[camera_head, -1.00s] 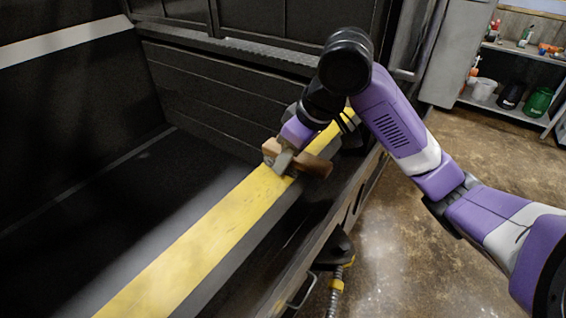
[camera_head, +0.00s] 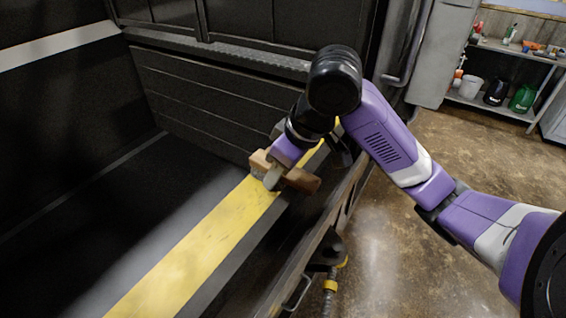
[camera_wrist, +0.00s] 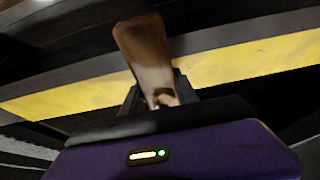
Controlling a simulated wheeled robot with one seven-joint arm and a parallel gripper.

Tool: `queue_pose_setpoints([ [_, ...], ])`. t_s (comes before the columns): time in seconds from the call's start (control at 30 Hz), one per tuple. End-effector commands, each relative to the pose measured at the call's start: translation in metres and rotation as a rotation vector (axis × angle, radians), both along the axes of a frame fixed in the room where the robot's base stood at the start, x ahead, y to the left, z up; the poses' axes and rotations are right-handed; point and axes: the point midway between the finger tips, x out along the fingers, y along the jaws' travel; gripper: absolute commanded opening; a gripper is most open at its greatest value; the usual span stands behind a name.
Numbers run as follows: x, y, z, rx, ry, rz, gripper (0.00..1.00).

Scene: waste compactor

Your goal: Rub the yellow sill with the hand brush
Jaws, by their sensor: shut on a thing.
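The yellow sill (camera_head: 212,240) runs as a long strip along the compactor's edge, from the lower left up to beneath my arm. It also crosses the wrist view (camera_wrist: 240,65). The hand brush (camera_head: 301,180) has a brown wooden body and lies crosswise over the sill. In the wrist view the brush (camera_wrist: 146,50) points away from my gripper. My gripper (camera_head: 272,178) is shut on the brush at the sill. The brush's underside is hidden, so I cannot tell whether it touches the sill.
The dark compactor bin (camera_head: 120,200) lies open left of the sill, with a ribbed dark wall (camera_head: 210,95) behind. A hose with a yellow fitting (camera_head: 330,285) hangs outside the edge. A shelf (camera_head: 500,108) with several containers stands at the back right. The concrete floor (camera_head: 420,250) is clear.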

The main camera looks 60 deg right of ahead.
Motion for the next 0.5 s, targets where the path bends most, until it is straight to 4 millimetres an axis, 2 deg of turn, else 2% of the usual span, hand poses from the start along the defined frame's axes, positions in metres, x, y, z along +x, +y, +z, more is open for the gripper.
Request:
queue_pose_setpoints([
  [0.03, -0.004, 0.008, -0.004, 0.007, 0.019, 0.013, 0.0],
  [0.27, -0.004, 0.015, -0.005, 0.008, 0.019, 0.014, 0.0],
  [0.5, -0.005, 0.034, -0.003, 0.008, 0.02, 0.016, 0.0],
])
